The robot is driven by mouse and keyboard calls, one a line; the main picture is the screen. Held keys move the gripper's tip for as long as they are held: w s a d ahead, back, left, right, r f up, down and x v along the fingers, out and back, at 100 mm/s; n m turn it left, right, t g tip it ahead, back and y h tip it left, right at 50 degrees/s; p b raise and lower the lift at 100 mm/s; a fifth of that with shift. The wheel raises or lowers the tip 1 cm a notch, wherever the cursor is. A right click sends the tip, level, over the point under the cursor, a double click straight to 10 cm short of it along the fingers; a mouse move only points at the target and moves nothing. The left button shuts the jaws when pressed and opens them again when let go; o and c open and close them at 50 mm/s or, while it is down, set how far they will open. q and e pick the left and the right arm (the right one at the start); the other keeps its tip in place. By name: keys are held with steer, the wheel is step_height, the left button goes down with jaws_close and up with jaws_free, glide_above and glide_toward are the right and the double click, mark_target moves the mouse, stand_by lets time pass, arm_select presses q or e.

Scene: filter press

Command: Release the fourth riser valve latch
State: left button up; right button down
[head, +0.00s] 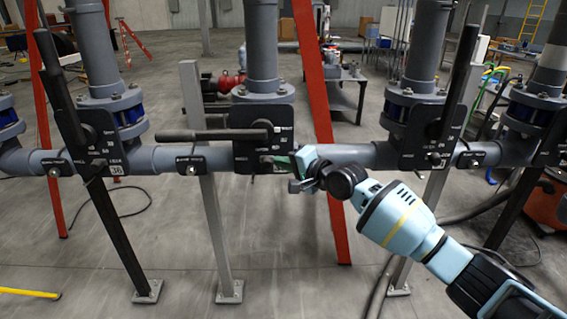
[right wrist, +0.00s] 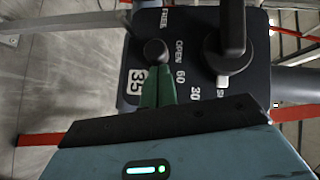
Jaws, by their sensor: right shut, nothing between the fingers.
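Several riser valves stand along a grey pipe, each with a black plate. The middle valve's plate (head: 263,125) has its long black handle (head: 205,135) lying level to the left. My right gripper (head: 280,161) is at the lower part of this plate. In the right wrist view, its green fingers (right wrist: 158,88) are shut and empty, with their tips right at a round black latch knob (right wrist: 155,52). Whether they touch it is unclear. The plate there (right wrist: 192,75) reads FREE, OPEN, 60, 30 and 35. My left gripper is out of view.
The neighbouring valves' handles stand steeply, one at the left (head: 58,90) and one at the right (head: 461,75). The horizontal pipe (head: 345,154) crosses in front of me. Red posts (head: 318,90) and grey legs stand around it. The floor in front is mostly clear.

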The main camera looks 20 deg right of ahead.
mark_target(268, 162)
steer(key=shift+w+a+r+p, duration=0.1)
steer(key=shift+w+a+p, duration=0.05)
steer(key=shift+a, duration=0.4)
steer(key=shift+w+a+r+p, duration=0.1)
steer(key=shift+a+p, duration=0.05)
steer(key=shift+a, duration=0.35)
steer(key=shift+w+a, duration=0.2)
steer(key=shift+a, duration=0.35)
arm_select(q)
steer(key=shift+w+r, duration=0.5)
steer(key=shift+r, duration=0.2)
arm_select(e)
steer(key=shift+f, duration=0.2)
